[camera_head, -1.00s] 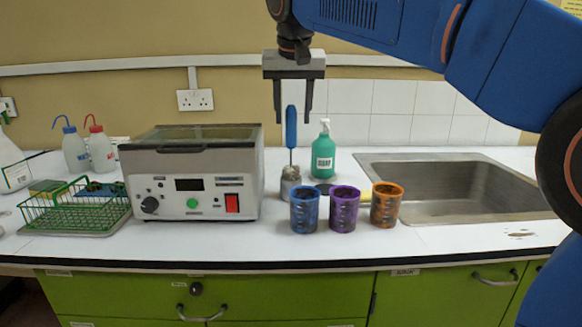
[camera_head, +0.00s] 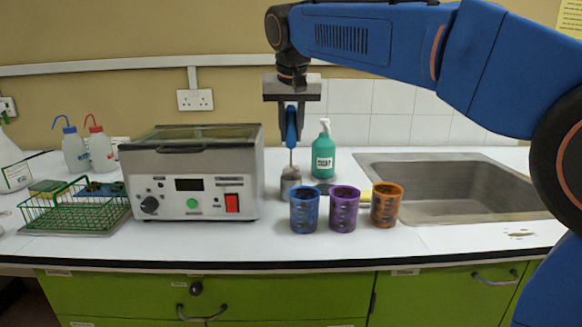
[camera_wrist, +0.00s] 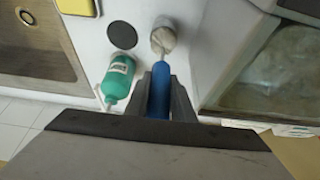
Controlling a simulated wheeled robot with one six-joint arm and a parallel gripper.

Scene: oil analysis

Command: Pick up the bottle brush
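The bottle brush has a blue handle (camera_head: 291,126) and a thin shaft, and stands upright with a greyish lower end (camera_head: 290,182) at the counter. I cannot tell whether that end is bristles or a holder. My gripper (camera_head: 291,138) points down from above, with its two fingers closed in on either side of the handle. In the wrist view, the handle (camera_wrist: 160,92) sits between the fingertips (camera_wrist: 161,88) with no clear gap. The pale round lower end (camera_wrist: 163,40) lies beyond it.
A grey heating bath (camera_head: 190,180) stands close to the left. A green pump bottle (camera_head: 323,155) is just right, behind. Blue (camera_head: 304,212), purple (camera_head: 344,210) and orange (camera_head: 386,206) cups stand in front. A sink (camera_head: 450,190) is at the right.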

